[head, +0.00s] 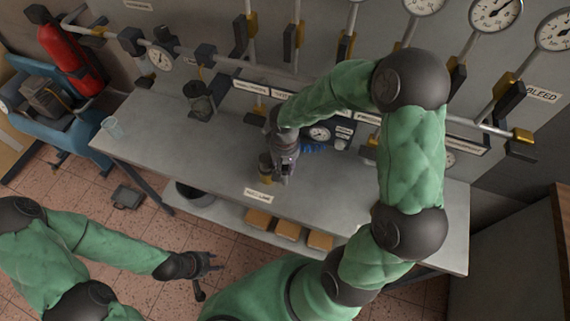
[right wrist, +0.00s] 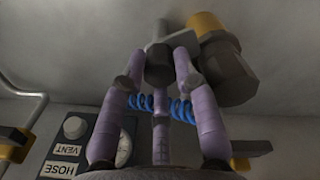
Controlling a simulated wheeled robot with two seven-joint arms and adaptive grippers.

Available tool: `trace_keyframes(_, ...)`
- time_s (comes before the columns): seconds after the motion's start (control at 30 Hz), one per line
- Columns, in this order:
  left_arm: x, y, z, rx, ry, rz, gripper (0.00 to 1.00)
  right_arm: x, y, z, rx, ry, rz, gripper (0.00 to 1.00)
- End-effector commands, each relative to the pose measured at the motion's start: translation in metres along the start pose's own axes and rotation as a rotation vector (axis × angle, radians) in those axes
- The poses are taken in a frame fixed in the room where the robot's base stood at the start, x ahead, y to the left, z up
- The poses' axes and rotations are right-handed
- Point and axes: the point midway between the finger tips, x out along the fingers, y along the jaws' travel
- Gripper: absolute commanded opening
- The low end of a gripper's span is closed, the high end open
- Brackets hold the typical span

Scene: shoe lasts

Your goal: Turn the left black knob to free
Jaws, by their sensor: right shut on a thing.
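My right gripper (head: 286,170) is over the bench beside a short brass-and-dark fitting (head: 265,168). In the right wrist view its purple fingers (right wrist: 158,62) are closed around a small black knob (right wrist: 158,72). A grey block joins the knob, close to the brass-and-dark fitting (right wrist: 226,62). In the head view the knob is hidden by the gripper. My left gripper (head: 207,265) is low at the left, over the floor, with its fingers apart and empty.
A gauge panel (head: 325,135) with a blue coiled hose (head: 313,149) stands behind my right gripper. Pipes with gauges and black-handled valves line the wall. Brown blocks (head: 288,231) lie on the lower shelf.

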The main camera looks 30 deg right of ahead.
Motion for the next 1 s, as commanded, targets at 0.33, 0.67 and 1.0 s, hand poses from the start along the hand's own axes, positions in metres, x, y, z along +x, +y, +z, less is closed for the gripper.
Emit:
trace_keyframes(0.33, -0.008, 0.003, 0.000, 0.000, 0.000, 0.000, 0.40, -0.001, 0.000, -0.001, -0.327, 0.003, 0.000, 0.00)
trace_keyframes(0.67, -0.019, 0.007, 0.001, 0.000, 0.000, 0.000, 0.40, -0.002, 0.000, 0.000, -0.640, 0.003, 0.000, 0.00)
trace_keyframes(1.0, -0.030, 0.011, 0.001, 0.000, 0.000, 0.000, 0.40, -0.002, 0.000, 0.000, -0.910, 0.005, 0.000, 0.00)
